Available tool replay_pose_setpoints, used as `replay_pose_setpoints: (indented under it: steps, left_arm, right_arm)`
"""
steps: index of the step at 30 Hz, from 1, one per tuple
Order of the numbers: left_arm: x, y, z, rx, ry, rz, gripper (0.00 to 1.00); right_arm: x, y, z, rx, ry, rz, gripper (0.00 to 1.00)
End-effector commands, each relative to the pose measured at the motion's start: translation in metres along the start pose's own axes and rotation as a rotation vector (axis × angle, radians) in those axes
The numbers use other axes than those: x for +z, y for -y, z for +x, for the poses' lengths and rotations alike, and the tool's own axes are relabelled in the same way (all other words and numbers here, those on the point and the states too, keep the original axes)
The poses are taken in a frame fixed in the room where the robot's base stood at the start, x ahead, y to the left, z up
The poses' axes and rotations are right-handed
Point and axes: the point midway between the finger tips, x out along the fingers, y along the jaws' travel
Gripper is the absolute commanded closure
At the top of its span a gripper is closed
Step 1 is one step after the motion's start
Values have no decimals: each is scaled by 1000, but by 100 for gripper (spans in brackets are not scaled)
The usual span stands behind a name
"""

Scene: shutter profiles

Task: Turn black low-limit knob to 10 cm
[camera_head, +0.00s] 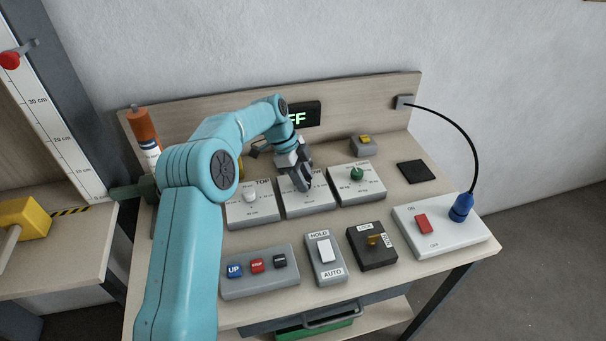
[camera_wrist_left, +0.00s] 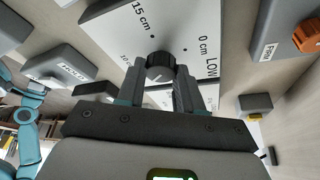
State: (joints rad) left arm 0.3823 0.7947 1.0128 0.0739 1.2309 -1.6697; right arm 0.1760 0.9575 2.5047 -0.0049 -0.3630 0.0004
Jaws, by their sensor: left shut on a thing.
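The black low-limit knob (camera_wrist_left: 160,66) sits on a light dial plate marked LOW (camera_wrist_left: 210,66) in the left wrist view. The labels 15 cm and 0 cm are readable; other labels are partly hidden by the fingers. A short white mark shows on the knob; which label it points to I cannot tell. My left gripper (camera_wrist_left: 160,73) has its fingers on both sides of the knob and is shut on it. In the head view my left gripper (camera_head: 304,186) covers the knob on the middle dial box (camera_head: 304,209). My right gripper is not in view.
Neighbouring dial boxes carry a white knob (camera_head: 250,196) and a green knob (camera_head: 357,173). In front are a button box (camera_head: 260,284), a HOLD/AUTO switch (camera_head: 325,257) and a black key box (camera_head: 372,247). A display (camera_head: 304,116) is partly hidden behind my arm.

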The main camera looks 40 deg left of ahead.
Motion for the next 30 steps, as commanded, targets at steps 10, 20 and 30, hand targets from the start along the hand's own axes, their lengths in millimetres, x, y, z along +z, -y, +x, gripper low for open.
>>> replay_pose_setpoints:
  steps: [10,20,30]
  left_arm:
    - [-1,2,-4,124,3,290,95]
    - [0,3,-3,205,5,493,95]
    - [0,4,-1,240,5,582,95]
  right_arm:
    - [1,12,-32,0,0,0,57]
    - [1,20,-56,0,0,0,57]
    - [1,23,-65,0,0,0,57]
